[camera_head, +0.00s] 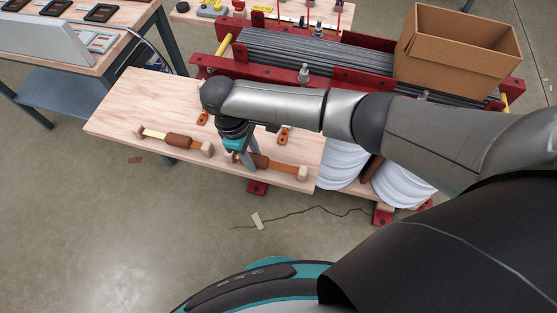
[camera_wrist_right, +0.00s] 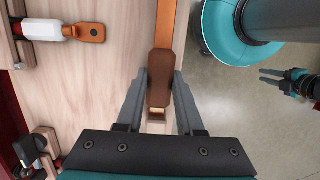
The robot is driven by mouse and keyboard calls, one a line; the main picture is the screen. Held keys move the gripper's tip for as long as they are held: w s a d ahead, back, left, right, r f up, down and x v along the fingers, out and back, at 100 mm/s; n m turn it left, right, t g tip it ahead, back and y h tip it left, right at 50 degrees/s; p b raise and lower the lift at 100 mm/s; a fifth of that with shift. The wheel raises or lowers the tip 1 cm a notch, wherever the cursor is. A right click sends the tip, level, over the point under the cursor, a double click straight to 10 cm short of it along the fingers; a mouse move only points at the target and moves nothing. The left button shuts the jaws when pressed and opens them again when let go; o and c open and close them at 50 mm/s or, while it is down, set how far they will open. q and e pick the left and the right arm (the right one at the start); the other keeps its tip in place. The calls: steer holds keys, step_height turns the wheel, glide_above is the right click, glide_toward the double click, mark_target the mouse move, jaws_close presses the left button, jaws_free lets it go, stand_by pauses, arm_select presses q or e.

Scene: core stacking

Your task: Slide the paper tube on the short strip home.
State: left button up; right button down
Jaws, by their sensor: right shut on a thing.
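A brown paper tube (camera_wrist_right: 160,78) sits around an orange-copper strip (camera_wrist_right: 170,25), which runs up out of the right wrist view. My right gripper (camera_wrist_right: 160,100) is shut on the tube, one finger on each side. A light wooden block (camera_wrist_right: 154,125) shows just below the tube, between the fingers. In the head view my right gripper (camera_head: 246,158) covers part of this tube; the strip (camera_head: 285,167) ends at a wooden block (camera_head: 303,173) on the right. My left gripper (camera_wrist_right: 273,76) is empty with its fingers apart, off the table edge.
A second brown tube (camera_head: 188,145) is on another strip between wooden blocks, at the left of the wooden table (camera_head: 120,110). Copper lugs (camera_head: 285,137) lie behind. A cardboard box (camera_head: 450,65) stands on a red rack of grey bars (camera_head: 300,50). White rolls (camera_head: 343,162) are at the right.

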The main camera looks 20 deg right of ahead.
steer(key=shift+w+a, duration=0.2)
steer(key=shift+a, duration=0.1)
steer(key=shift+w+a+b, duration=0.35)
steer(key=shift+b, duration=0.1)
steer(key=c, duration=0.9)
jaws_free()
steer(key=o, duration=0.4)
steer(key=shift+s+d+f, duration=0.1)
steer(key=shift+s+f, duration=0.05)
steer(key=shift+o, duration=0.2)
